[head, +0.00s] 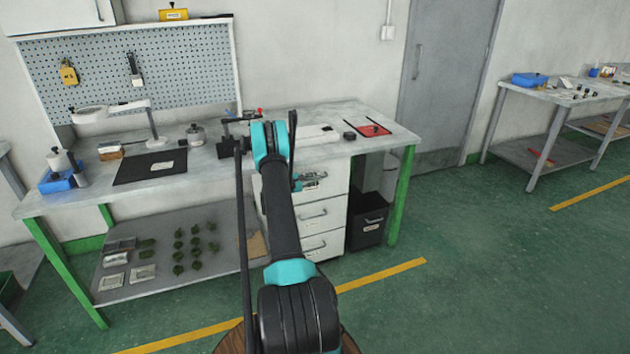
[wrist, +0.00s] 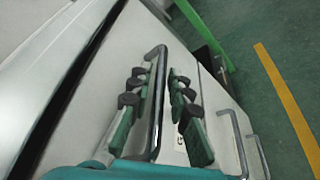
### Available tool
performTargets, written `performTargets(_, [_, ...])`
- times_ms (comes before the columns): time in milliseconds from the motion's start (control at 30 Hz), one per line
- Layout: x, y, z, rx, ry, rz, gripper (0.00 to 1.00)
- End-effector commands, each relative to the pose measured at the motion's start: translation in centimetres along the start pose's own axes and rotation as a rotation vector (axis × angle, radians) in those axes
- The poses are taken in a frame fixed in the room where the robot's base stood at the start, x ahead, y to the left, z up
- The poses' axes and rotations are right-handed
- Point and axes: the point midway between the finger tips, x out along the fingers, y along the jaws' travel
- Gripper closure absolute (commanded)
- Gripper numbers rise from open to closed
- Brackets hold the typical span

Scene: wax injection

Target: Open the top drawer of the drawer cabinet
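The white drawer cabinet (head: 332,228) stands under the workbench, with three drawer fronts one above another. Its top drawer (head: 338,176) looks closed, flush with those below; my arm hides its left part. In the wrist view the top drawer's metal bar handle (wrist: 160,75) runs lengthwise between my fingers. My gripper (wrist: 160,92) is open around this handle, with the left finger close beside the bar and a visible gap to the right finger. Whether the left finger touches the bar, I cannot tell. In the head view my gripper (head: 309,181) is partly hidden behind my arm.
The workbench top (head: 345,115) overhangs the cabinet, and its green leg (head: 402,195) stands to the right. A dark bin (head: 369,222) sits between cabinet and leg. The lower handles (wrist: 238,142) project near my gripper. The green floor in front is clear, crossed by a yellow line (head: 385,273).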

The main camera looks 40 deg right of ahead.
Motion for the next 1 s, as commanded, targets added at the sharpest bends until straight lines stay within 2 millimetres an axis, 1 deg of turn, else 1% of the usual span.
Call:
performTargets(200, [0.03,0.0,0.01,0.0,0.0,0.0,0.81])
performTargets(267, [0.03,0.0,0.01,0.0,0.0,0.0,0.87])
performTargets(367, [0.02,0.0,0.01,0.0,0.0,0.0,1.0])
performTargets(1000, [-0.13,-0.01,-0.06,0.001,0.0,-0.001,1.0])
